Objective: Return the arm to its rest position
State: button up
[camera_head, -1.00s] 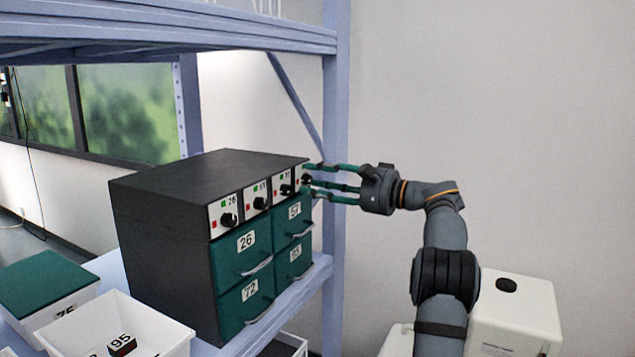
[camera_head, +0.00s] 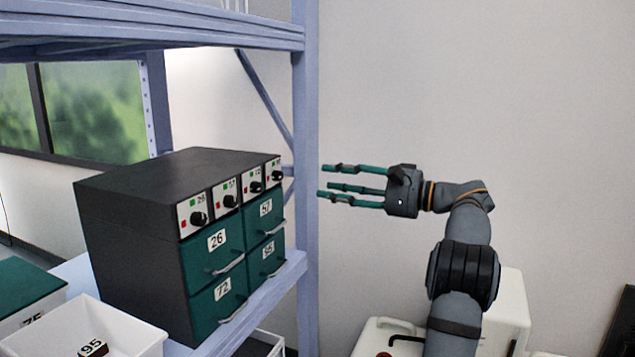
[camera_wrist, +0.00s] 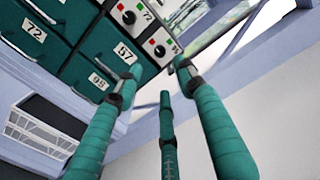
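My gripper (camera_head: 325,183) has three green fingers pointing left, spread apart and empty. It is in free air in front of the white wall, to the right of the dark drawer cabinet (camera_head: 130,200). The fingers also show spread in the wrist view (camera_wrist: 155,85), with nothing between them. My arm rises from the lower right and bends left at the wrist. The cabinet has green drawers, such as drawer 57 (camera_head: 265,224) and drawer 26 (camera_head: 213,252), which look shut. A row of black knobs (camera_head: 229,201) runs above them.
The cabinet stands on a blue-grey shelf (camera_head: 285,277) with an upright post (camera_head: 305,130) near my fingertips. A green-lidded box (camera_head: 25,290) is at the left. Space above my arm is clear.

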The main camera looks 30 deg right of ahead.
aim_at(281, 177)
jog(key=shift+s+d, duration=0.15)
jog(key=shift+s, duration=0.05)
jog(key=x, duration=1.2)
dwell(0.4)
